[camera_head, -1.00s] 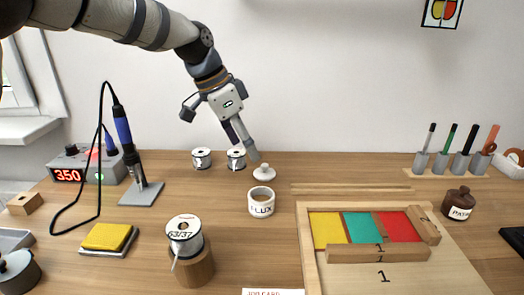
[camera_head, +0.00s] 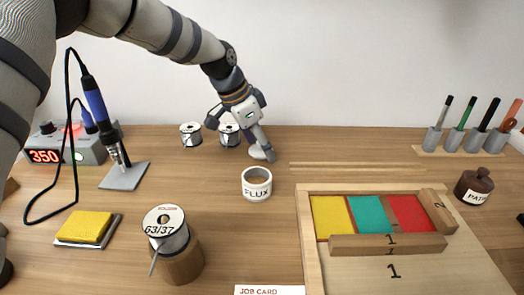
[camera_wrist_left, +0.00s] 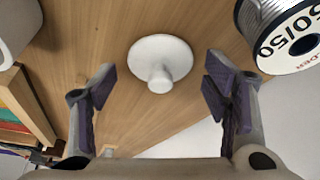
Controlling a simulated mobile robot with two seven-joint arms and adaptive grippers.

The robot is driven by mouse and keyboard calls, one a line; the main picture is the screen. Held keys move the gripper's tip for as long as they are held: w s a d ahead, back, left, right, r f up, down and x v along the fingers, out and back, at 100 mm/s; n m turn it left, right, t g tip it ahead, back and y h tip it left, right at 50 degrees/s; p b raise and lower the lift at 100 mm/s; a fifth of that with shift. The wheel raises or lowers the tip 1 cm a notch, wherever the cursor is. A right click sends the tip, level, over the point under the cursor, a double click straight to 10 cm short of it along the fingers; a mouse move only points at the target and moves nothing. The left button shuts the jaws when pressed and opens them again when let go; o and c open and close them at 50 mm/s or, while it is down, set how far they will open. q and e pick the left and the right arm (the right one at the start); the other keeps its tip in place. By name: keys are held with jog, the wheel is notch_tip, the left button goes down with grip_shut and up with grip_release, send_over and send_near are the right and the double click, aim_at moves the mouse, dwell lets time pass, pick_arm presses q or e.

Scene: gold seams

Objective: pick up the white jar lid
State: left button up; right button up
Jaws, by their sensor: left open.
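The white jar lid (camera_wrist_left: 160,62) is a round disc with a knob and lies on the wooden table. In the head view only part of the lid (camera_head: 258,152) shows, beside my left gripper's fingers. My left gripper (camera_wrist_left: 161,90) is open, with its purple-padded fingers on either side of the knob in the wrist view. Nothing is between the fingertips except the view of the lid's knob; I cannot tell the exact height above the table. The white FLUX jar (camera_head: 257,184) stands open in front of the lid. My right gripper is not in view.
Two wire spools (camera_head: 191,135) stand at the back left of the gripper; one spool (camera_wrist_left: 288,32) is close in the wrist view. A large 63/37 spool (camera_head: 166,228) sits on a wooden block. A wooden frame (camera_head: 308,245) with coloured panels lies right of the jar.

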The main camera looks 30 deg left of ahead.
aim_at(259, 152)
pick_arm(q)
jog(key=shift+r, duration=0.15)
jog(key=c, duration=1)
jog(key=shift+c, duration=0.2)
jog(key=shift+r, duration=0.15)
jog(key=r, duration=0.2)
jog(key=s+r, duration=0.1)
jog(key=r, duration=0.2)
jog(key=shift+p, duration=0.4)
jog(key=s+d+r, duration=0.1)
jog(key=s+r, duration=0.2)
jog(key=s, duration=0.3)
jog(key=s+d+r+p, duration=0.1)
jog(key=s+r, duration=0.3)
jog(key=s, duration=0.2)
jog(key=shift+s+d+r, duration=0.15)
jog(key=shift+s+d, duration=0.1)
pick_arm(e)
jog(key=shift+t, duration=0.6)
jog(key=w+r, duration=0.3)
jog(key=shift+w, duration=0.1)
